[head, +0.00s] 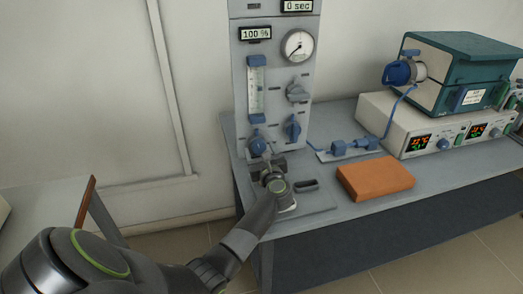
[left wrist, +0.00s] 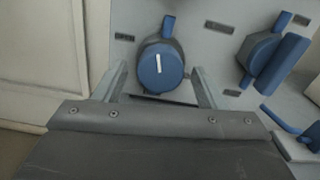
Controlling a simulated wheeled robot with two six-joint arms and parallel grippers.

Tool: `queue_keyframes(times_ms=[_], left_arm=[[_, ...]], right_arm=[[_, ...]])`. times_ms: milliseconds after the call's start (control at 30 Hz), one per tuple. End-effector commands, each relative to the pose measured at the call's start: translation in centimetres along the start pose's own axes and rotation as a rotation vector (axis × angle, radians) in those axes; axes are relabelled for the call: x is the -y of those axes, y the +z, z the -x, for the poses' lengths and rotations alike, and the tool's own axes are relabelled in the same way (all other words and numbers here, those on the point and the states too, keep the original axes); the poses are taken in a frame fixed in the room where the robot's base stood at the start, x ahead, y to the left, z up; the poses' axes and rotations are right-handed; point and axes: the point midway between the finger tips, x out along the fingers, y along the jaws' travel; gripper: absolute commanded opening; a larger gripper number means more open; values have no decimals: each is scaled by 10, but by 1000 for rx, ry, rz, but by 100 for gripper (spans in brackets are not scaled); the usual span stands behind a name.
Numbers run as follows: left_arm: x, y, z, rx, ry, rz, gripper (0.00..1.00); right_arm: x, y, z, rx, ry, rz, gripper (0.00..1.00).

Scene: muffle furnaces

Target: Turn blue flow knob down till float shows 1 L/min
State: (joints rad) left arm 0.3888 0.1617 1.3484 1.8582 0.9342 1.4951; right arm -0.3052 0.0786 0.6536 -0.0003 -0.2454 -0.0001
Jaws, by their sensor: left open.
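The blue flow knob (head: 258,146) is on the grey panel (head: 273,130), below the clear flow tube (head: 256,92). The float and its scale reading are too small to make out. My left gripper (head: 263,158) is just in front of and below the knob. Its open fingers (left wrist: 160,88) are to the left and right of the knob's lower part, with visible gaps. I see no contact. My right gripper is not in view.
Another blue valve handle (head: 293,128) is to the right of the knob, with a grey handle (head: 298,91) and a gauge (head: 299,46) above. An orange block (head: 375,178) lies on the bench. A teal furnace (head: 459,68) stands on a controller (head: 428,127) at right.

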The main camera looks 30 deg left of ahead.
Motion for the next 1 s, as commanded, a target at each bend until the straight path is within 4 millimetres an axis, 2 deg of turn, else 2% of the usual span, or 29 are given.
queue_keyframes(times_ms=[67, 300, 400, 667, 1000], left_arm=[[0, 0, 0, 0, 0, 0, 62], [0, 0, 0, 0, 0, 0, 30], [0, 0, 0, 0, 0, 0, 20], [0, 1, 0, -1, 0, -36, 20], [-1, 2, 0, -3, 1, -246, 20]], right_arm=[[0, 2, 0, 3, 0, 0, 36], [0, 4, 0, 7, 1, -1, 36], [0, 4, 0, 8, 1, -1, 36], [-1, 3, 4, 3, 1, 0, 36], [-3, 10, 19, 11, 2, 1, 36]])
